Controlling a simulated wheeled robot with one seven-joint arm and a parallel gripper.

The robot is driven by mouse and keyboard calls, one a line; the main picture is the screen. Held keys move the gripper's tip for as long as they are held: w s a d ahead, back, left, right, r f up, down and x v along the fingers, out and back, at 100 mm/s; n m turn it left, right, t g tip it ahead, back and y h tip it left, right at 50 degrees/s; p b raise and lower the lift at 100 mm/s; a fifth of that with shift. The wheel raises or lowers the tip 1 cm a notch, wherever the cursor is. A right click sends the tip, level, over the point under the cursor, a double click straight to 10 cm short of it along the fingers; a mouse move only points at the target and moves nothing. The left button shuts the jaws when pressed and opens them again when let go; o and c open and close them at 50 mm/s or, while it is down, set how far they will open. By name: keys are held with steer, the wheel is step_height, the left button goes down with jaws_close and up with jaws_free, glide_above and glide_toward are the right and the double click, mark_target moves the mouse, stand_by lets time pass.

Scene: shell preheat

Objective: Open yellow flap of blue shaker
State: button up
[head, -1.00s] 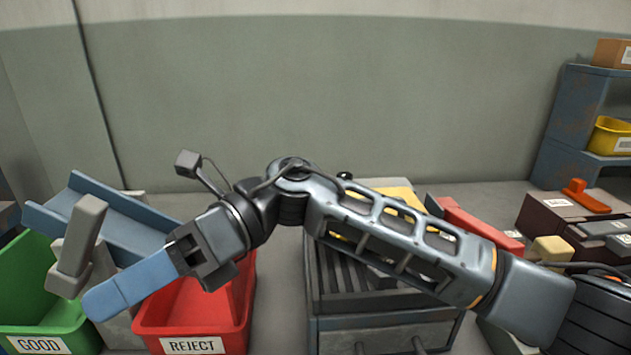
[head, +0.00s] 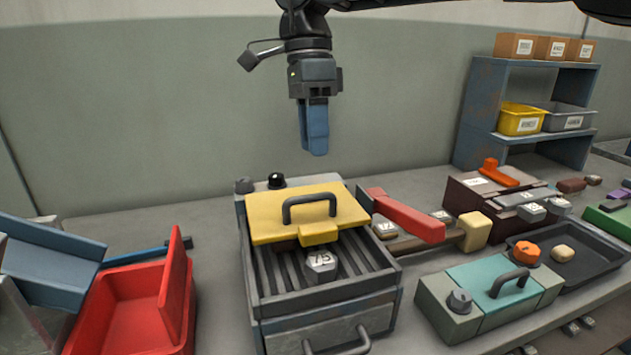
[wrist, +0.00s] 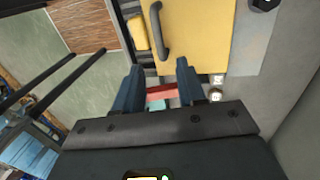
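The shaker is a grey-blue slatted box (head: 330,322) on the bench, just left of the picture's middle in the head view. Its yellow flap (head: 270,222) lies over the rear part of the slats and has a dark arched handle (head: 308,200). A grey hexagonal piece marked 75 (head: 321,267) sits on the slats in front of the flap. My gripper (head: 317,152) hangs fingers-down above and behind the flap, apart from it. In the wrist view its two blue fingers (wrist: 160,72) are spread and empty, with the yellow flap (wrist: 205,40) and handle (wrist: 158,30) beyond them.
A red lever-like bar (head: 405,215) stands close to the shaker's right. A red bin (head: 125,310) and a blue chute (head: 50,265) are at left. A teal-lidded box (head: 465,325) and black tray (head: 590,265) are at right. The air around my gripper is clear.

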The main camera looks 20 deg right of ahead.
steer(key=f, duration=0.2)
steer(key=s+f, duration=0.1)
steer(key=f, duration=0.4)
steer(key=shift+s+f, duration=0.25)
jaws_close()
stand_by(0.5)
